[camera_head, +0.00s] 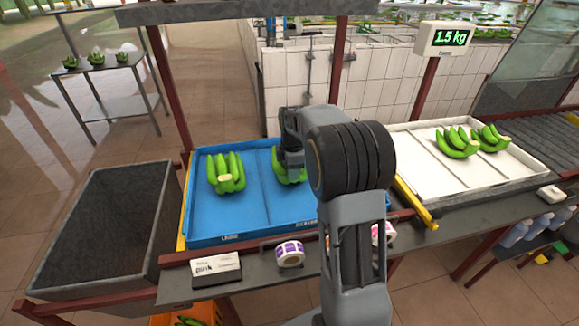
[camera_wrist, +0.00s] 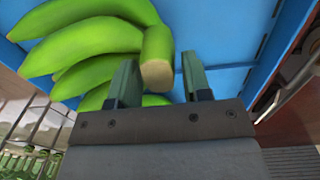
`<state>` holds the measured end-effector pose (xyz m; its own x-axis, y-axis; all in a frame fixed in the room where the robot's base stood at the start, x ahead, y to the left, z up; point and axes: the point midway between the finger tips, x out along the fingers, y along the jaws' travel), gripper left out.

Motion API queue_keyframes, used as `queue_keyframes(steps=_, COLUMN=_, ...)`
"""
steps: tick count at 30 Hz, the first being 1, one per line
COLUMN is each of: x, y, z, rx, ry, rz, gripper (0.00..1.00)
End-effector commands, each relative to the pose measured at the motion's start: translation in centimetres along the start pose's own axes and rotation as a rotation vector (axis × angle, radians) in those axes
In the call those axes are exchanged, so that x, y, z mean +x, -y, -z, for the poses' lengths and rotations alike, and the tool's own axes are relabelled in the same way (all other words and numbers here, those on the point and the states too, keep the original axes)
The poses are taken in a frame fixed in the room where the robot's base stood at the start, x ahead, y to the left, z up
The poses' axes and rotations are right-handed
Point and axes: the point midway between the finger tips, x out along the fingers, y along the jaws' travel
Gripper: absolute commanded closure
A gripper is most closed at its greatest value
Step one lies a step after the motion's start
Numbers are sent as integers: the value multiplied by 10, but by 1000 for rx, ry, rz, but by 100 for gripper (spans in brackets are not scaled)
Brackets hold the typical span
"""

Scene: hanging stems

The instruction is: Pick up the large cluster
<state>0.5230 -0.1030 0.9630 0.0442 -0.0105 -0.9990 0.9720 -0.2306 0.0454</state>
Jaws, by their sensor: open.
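Two green banana clusters lie in the blue tray (camera_head: 238,215). One cluster (camera_head: 226,172) is in the left compartment. The other cluster (camera_head: 281,172), in the right compartment, is partly hidden by my gripper (camera_head: 291,160) above it. The wrist view shows this cluster close up (camera_wrist: 92,38), its cut stem end (camera_wrist: 157,62) between the two fingers of my gripper (camera_wrist: 158,78). The fingers are apart, with gaps beside the stem. I cannot tell from size which cluster is the large one, as one is partly covered.
A white tray (camera_head: 440,185) at right holds banana clusters (camera_head: 457,142), below a display (camera_head: 443,38) reading 1.5 kg. A dark empty bin (camera_head: 110,230) stands at left. Label rolls (camera_head: 290,253) and a card (camera_head: 216,269) line the front ledge. My arm covers the blue tray's right side.

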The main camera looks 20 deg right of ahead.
Motion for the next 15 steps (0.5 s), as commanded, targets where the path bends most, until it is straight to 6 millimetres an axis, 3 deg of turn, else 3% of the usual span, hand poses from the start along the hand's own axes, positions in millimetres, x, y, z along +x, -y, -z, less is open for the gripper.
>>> queue_keyframes(steps=3, x=0, y=0, z=0, rx=0, ry=0, rz=0, gripper=56)
queue_keyframes(steps=15, x=-1, y=0, z=0, rx=0, ry=0, rz=0, gripper=94)
